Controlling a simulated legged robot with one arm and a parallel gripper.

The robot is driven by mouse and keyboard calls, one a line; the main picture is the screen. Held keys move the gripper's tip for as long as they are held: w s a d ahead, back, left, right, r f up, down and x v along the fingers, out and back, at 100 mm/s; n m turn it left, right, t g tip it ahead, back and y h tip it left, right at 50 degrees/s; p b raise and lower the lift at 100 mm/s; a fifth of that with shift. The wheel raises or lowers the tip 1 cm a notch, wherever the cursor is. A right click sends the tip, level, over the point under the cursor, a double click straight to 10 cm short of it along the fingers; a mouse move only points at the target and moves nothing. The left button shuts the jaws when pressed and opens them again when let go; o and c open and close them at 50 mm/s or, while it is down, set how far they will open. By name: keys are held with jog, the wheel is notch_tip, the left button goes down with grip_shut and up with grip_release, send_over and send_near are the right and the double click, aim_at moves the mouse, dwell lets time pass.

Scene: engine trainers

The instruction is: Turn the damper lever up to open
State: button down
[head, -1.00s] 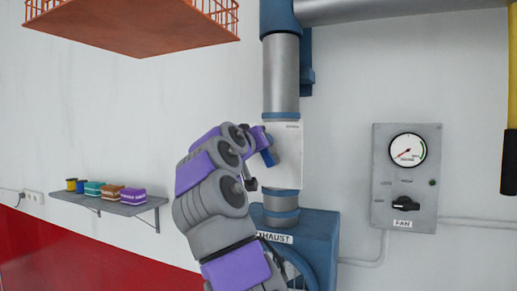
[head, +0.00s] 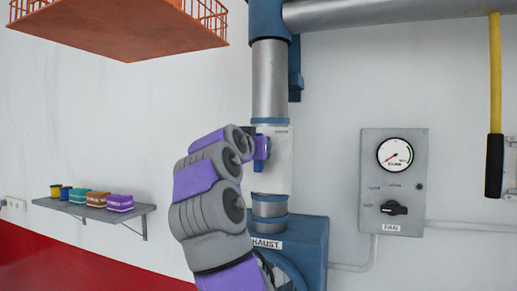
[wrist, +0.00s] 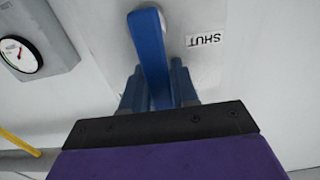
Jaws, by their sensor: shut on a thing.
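The blue damper lever (wrist: 152,50) shows in the wrist view, running from a round pivot at the top down between my two fingers. My gripper (wrist: 157,90) is shut on the lever's lower part. The white damper plate (wrist: 95,20) lies behind it and bears a "SHUT" label (wrist: 206,41), upside down in this view, beside the lever. In the head view my gripper (head: 261,148) is at the white damper box (head: 279,172) on the grey duct. My wrist and fingers hide much of the lever there.
A blue exhaust fan housing (head: 312,245) stands below the duct. A grey fan panel (head: 410,165) with a gauge and a black knob is on the wall to the right. A shelf (head: 135,211) with small boxes is at left. An orange basket (head: 130,40) hangs at upper left.

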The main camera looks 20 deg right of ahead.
jog(key=shift+r, duration=0.1)
jog(key=c, duration=1.3)
grip_release()
jog(key=o, duration=0.3)
jog(key=shift+s+a, duration=0.2)
jog(key=shift+s, duration=0.05)
jog(key=shift+o, duration=0.2)
jog(key=shift+w+a, duration=0.15)
jog(key=shift+w, duration=0.05)
jog(key=b+v, duration=0.4)
jog(key=v, duration=1.3)
jog(key=shift+a, duration=0.2)
